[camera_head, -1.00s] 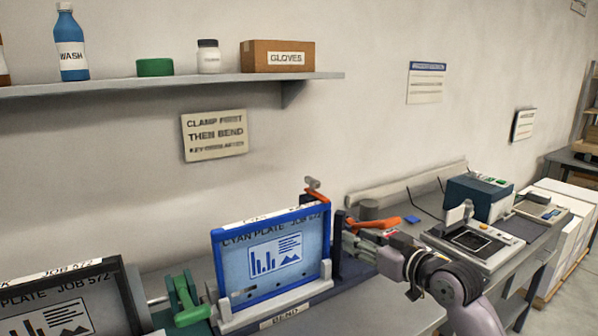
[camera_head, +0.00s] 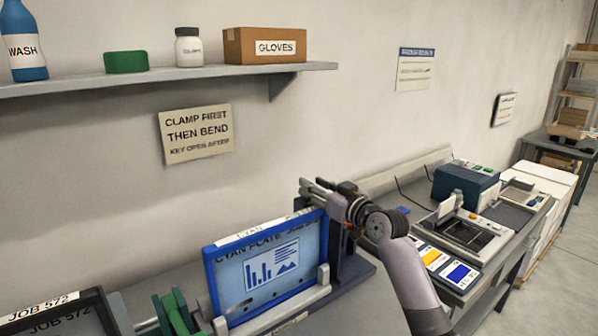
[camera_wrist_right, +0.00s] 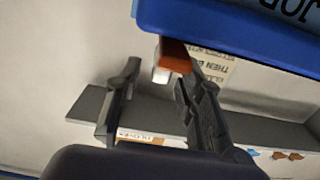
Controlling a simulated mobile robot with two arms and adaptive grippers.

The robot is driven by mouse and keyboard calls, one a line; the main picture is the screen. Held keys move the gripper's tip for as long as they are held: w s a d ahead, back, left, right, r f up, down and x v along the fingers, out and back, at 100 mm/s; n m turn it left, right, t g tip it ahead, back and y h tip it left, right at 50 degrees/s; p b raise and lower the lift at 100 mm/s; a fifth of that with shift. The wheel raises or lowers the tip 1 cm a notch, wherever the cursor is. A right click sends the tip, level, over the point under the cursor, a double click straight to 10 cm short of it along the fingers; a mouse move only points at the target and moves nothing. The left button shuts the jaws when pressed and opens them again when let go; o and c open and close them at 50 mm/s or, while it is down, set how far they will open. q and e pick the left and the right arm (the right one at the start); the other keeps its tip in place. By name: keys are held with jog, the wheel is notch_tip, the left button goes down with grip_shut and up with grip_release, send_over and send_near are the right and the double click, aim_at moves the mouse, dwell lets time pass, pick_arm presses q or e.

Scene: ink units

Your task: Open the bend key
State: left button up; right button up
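The bend key shows in the right wrist view as an orange bar (camera_wrist_right: 176,55) with a pale metal end, beside the blue frame (camera_wrist_right: 225,28). In the head view my gripper hides most of it, at the top right corner of the blue-framed cyan plate (camera_head: 268,265). My right gripper (camera_head: 311,188) is at that corner. In the right wrist view its two dark fingers (camera_wrist_right: 162,95) are spread apart, and the key's end lies in the gap between them; I see no finger closed on it. My left gripper is not in view.
A green clamp (camera_head: 173,314) stands left of the cyan plate, and a dark-framed plate (camera_head: 70,316) is at the lower left. A shelf (camera_head: 190,80) and a wall sign (camera_head: 196,135) are behind. Devices (camera_head: 465,235) and colour cards (camera_head: 445,265) lie to the right.

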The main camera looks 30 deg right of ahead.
jog(key=w+p, duration=0.1)
jog(key=w, duration=0.4)
jog(key=shift+w+a+r, duration=0.1)
jog(key=shift+w+a, duration=0.05)
jog(key=shift+w, duration=0.15)
jog(key=shift+w+a, duration=0.1)
jog(key=shift+w, duration=0.4)
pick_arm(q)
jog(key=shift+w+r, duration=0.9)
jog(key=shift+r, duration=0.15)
pick_arm(e)
grip_shut()
